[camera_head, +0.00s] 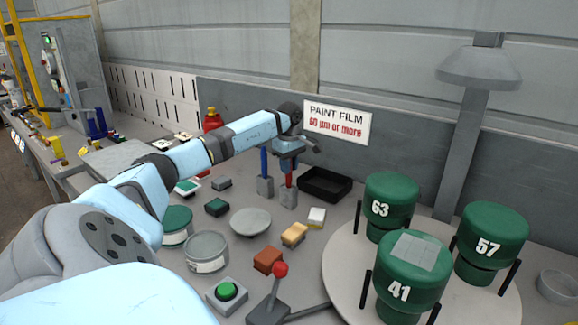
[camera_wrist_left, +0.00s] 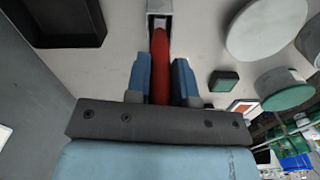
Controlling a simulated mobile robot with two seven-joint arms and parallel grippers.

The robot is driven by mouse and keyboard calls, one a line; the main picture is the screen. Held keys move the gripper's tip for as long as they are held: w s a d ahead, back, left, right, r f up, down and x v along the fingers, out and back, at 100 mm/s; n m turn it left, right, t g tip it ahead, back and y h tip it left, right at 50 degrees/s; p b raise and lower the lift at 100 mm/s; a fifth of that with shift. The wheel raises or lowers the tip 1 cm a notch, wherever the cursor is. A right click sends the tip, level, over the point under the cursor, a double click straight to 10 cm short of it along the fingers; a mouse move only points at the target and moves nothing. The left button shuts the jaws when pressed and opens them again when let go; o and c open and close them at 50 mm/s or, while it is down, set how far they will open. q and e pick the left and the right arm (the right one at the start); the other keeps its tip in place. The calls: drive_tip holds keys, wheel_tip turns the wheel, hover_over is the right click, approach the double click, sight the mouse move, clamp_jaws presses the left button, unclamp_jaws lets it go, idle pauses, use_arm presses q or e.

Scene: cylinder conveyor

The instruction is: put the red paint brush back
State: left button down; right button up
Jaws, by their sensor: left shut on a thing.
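The red paint brush (camera_head: 289,180) stands upright, its lower end at a small grey holder block (camera_head: 289,199). My left gripper (camera_head: 288,162) is above it, shut on its upper part. In the left wrist view the red brush (camera_wrist_left: 160,62) lies between the two blue fingers of the left gripper (camera_wrist_left: 161,80). Its far end meets the grey holder (camera_wrist_left: 160,8); how deep it sits inside is hard to tell. A blue brush (camera_head: 264,161) stands in a similar grey block (camera_head: 265,187) just to the left. My right gripper is not in view.
A black tray (camera_head: 325,184) lies close to the right of the holder. A grey round lid (camera_head: 251,222), sponges and paint cans are in front. Green numbered drums stand on a round turntable (camera_head: 345,265) at right. A wall sign (camera_head: 337,122) is behind.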

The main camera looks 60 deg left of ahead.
use_arm(q)
drive_tip(key=shift+f, duration=0.15)
drive_tip(key=c, duration=1)
unclamp_jaws()
wheel_tip(320, 180, up, 11)
drive_tip(key=shift+r+p, duration=0.15)
drive_tip(key=shift+p, duration=0.55)
drive_tip(key=shift+r, duration=0.5)
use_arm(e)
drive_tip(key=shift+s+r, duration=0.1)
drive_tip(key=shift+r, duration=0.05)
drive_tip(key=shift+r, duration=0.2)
